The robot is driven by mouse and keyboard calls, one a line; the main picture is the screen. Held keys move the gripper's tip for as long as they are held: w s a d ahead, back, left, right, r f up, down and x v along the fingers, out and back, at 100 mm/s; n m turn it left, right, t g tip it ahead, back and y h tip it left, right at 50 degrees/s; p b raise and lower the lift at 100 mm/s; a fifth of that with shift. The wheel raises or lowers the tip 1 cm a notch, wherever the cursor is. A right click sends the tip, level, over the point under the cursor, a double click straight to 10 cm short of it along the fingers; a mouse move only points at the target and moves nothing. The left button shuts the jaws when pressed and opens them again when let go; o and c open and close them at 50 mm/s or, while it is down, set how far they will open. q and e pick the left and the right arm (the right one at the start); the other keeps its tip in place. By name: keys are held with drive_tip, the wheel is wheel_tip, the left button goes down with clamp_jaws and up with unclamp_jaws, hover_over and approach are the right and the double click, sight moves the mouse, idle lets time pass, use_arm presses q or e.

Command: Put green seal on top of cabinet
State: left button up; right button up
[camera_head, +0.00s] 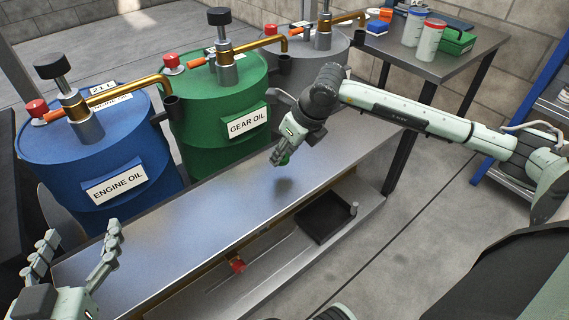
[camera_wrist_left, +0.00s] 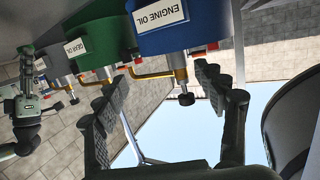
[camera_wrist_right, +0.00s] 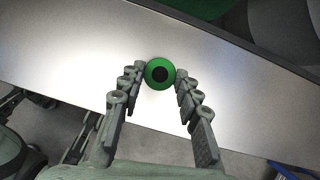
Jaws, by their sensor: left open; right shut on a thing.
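The green seal (camera_wrist_right: 160,73) is a round green piece with a dark centre, held between the fingertips of my right gripper (camera_wrist_right: 161,82). In the head view the seal (camera_head: 285,159) shows as a small green bit at the tips of my right gripper (camera_head: 281,158), above the long metal top of the cabinet (camera_head: 200,228). A soft shadow lies on the top just below it, and the seal looks apart from the surface. My left gripper (camera_head: 75,250) is open and empty at the near left end of the cabinet. It also shows open in the left wrist view (camera_wrist_left: 165,85).
A blue engine oil drum (camera_head: 95,150), a green gear oil drum (camera_head: 215,110) and a grey drum (camera_head: 315,70) with pumps stand behind the cabinet. A black tray (camera_head: 325,217) sits on the lower shelf. A side table (camera_head: 440,68) holds canisters. Most of the cabinet top is clear.

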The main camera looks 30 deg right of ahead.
sight(287, 160)
wheel_tip(287, 160, down, 3)
drive_tip(key=shift+f, duration=0.5)
use_arm(q)
drive_tip(key=shift+d+r+t+h, duration=0.3)
drive_tip(key=shift+d+r+t, duration=0.15)
drive_tip(key=shift+r, duration=0.35)
drive_tip(key=shift+w+d+r, duration=0.1)
drive_tip(key=shift+w+r, duration=0.05)
drive_tip(key=shift+r, duration=0.25)
use_arm(e)
drive_tip(key=o, duration=0.8)
drive_tip(key=shift+o, duration=0.2)
